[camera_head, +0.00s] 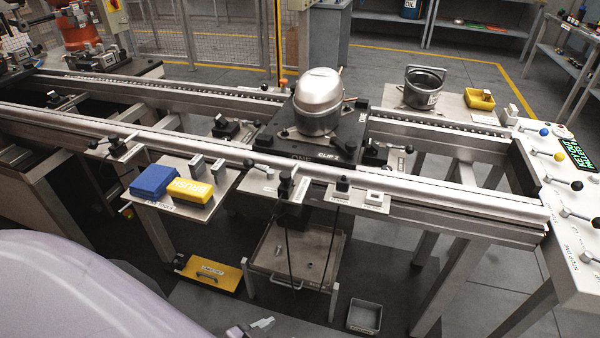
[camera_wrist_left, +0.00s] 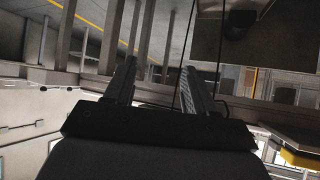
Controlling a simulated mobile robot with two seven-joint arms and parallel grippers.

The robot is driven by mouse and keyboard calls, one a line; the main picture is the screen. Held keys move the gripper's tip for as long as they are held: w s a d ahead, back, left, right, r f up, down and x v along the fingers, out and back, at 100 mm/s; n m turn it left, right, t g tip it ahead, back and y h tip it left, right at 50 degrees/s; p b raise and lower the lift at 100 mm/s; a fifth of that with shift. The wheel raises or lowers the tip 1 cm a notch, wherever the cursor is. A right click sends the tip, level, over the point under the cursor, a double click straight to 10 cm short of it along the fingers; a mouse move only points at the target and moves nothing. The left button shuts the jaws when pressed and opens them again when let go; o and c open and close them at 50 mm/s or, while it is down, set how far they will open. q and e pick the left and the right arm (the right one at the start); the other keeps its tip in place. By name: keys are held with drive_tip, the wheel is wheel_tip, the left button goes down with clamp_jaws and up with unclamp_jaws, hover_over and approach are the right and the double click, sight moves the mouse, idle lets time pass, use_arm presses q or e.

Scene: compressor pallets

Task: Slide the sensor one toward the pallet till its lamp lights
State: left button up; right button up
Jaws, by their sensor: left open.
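The dark pallet (camera_head: 340,152) sits on the rails, with "ONE" and "CLIP" lettered along its front edge, and bears a silver compressor (camera_head: 318,98). A black sensor block (camera_head: 286,184) stands on a bracket at the front rail, just before the pallet; it looks like sensor one, but its own label is too small to read. Thin black cables hang below it. I see no lit lamp on it. My left gripper (camera_wrist_left: 158,88) is open and empty in the left wrist view, with two cables beyond its fingers. I cannot make it out in the head view. My right gripper is not in view.
A tool shelf (camera_head: 222,182) with blue and yellow blocks juts out left of the sensor. A small bracket shelf (camera_head: 352,200) with a black and a white block is to its right. A low metal table (camera_head: 268,262) stands beneath. The control panel (camera_head: 568,235) is far right.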

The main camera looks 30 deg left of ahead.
use_arm(q)
drive_tip(key=n+t+y+b, duration=0.5)
drive_tip(key=t+y+b, duration=0.1)
drive_tip(key=t+b, duration=0.1)
approach(283, 178)
drive_tip(key=x, duration=0.4)
drive_tip(key=shift+w+f, duration=0.15)
drive_tip(key=shift+w, duration=0.1)
drive_tip(key=shift+x, duration=3.5)
drive_tip(key=shift+y, duration=0.3)
